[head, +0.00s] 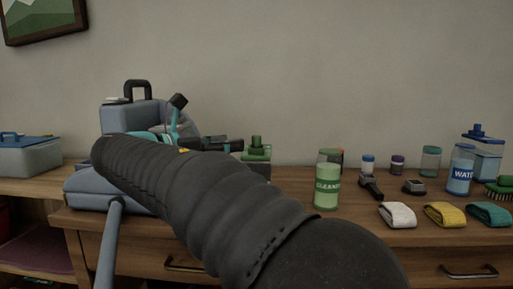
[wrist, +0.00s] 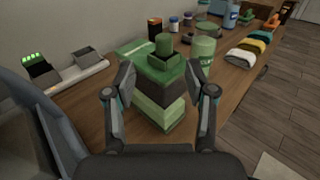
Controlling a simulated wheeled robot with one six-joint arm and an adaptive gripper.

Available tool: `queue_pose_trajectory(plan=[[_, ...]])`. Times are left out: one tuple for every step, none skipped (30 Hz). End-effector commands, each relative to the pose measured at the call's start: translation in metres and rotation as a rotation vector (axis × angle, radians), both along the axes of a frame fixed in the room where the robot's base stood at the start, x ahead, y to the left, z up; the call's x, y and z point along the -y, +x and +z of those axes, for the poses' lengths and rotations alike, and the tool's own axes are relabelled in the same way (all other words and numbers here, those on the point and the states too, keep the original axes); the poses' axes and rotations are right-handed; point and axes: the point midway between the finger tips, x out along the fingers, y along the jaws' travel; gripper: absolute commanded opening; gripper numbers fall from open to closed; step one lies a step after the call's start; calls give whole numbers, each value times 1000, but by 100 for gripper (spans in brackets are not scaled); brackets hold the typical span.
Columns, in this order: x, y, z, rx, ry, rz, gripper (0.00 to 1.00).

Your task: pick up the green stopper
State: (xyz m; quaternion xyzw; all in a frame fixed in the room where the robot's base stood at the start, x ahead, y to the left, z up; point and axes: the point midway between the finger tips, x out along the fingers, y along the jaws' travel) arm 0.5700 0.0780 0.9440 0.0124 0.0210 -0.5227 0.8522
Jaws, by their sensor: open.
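The green stopper (wrist: 163,45) sits upright on top of a box-like container (wrist: 160,118) with green and dark bands. In the head view the stopper (head: 257,142) shows just right of my gripper's dark fingers (head: 222,145), partly behind my arm. My gripper (wrist: 160,78) is open and empty. In the wrist view one finger is on each side of the container's upper part, with the stopper between and slightly beyond the tips. I cannot tell whether either finger touches the container.
A green cleaner bottle (head: 327,187) stands to the right, with small jars and a blue water bottle (head: 460,172) further along. Folded white, yellow and teal cloths (head: 488,214) lie near the front edge. A charger strip (wrist: 75,76) lies left of the container.

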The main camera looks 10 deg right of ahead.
Motion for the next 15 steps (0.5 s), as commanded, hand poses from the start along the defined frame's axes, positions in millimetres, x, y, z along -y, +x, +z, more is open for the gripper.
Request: queue_pose_trajectory(plan=[[9,3,-1,1,0,-4,55],[13,6,-2,1,0,-3,55],[18,8,-2,1,0,-2,55],[20,10,-2,1,0,-2,55],[22,11,-2,0,1,-2,55],[25,12,-2,0,1,-1,55],[27,13,-2,0,1,-1,55],[28,14,-2,0,1,0,55],[29,14,-2,0,1,0,55],[30,15,-2,0,1,0,55],[32,15,-2,0,1,-1,55],[36,16,-3,0,1,-1,55],[40,17,-3,0,1,-2,55],[44,18,-3,1,2,-2,55],[50,20,-3,1,2,-3,55]])
